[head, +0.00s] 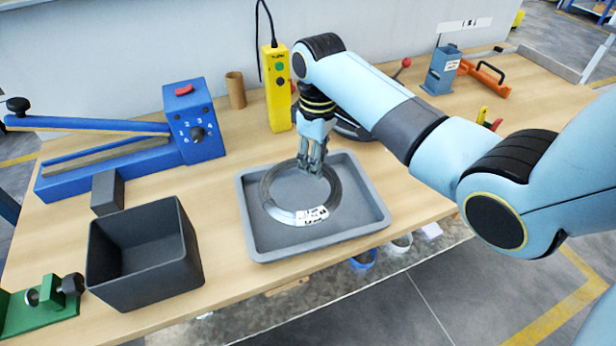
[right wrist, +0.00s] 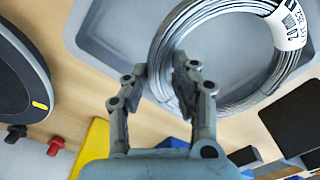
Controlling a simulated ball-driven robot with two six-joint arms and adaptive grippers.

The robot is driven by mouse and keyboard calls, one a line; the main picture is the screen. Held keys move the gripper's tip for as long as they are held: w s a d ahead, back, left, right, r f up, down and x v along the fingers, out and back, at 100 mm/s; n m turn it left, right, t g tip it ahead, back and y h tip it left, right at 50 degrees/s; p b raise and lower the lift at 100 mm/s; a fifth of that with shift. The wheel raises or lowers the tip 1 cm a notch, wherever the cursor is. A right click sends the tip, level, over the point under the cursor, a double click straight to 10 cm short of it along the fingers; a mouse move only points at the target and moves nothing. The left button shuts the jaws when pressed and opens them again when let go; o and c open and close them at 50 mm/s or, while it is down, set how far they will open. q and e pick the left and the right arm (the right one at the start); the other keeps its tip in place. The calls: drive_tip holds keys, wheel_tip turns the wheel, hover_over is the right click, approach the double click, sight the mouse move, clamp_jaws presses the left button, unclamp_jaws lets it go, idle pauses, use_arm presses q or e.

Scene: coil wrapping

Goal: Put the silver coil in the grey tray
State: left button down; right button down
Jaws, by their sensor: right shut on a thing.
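The silver coil (head: 325,207) is a ring of grey wire with a white label, and it lies within the outline of the grey tray (head: 262,243). I cannot tell whether it touches the tray's floor. My right gripper (head: 311,166) points down at the coil's far side and is shut on it. In the right wrist view the two fingers (right wrist: 163,82) grip the coil's band (right wrist: 228,98), with the tray (right wrist: 90,30) behind it. My left gripper is not in view.
A dark open bin (head: 144,296) stands left of the tray. A blue heat-sealer-like device (head: 190,125) and a yellow control box (head: 278,88) stand behind. The table's front edge runs just before the tray.

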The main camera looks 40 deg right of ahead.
sight(310, 189)
drive_tip(key=shift+w+a+f, duration=0.25)
drive_tip(key=shift+a+f, duration=0.25)
drive_tip(key=shift+a, duration=0.15)
wheel_tip(310, 189, down, 4)
drive_tip(key=shift+r, duration=0.1)
drive_tip(key=shift+f, duration=0.2)
drive_tip(key=c, duration=1.1)
unclamp_jaws()
drive_tip(key=shift+s, duration=0.1)
drive_tip(key=shift+o, duration=0.2)
wheel_tip(310, 189, up, 12)
drive_tip(key=shift+r, duration=0.1)
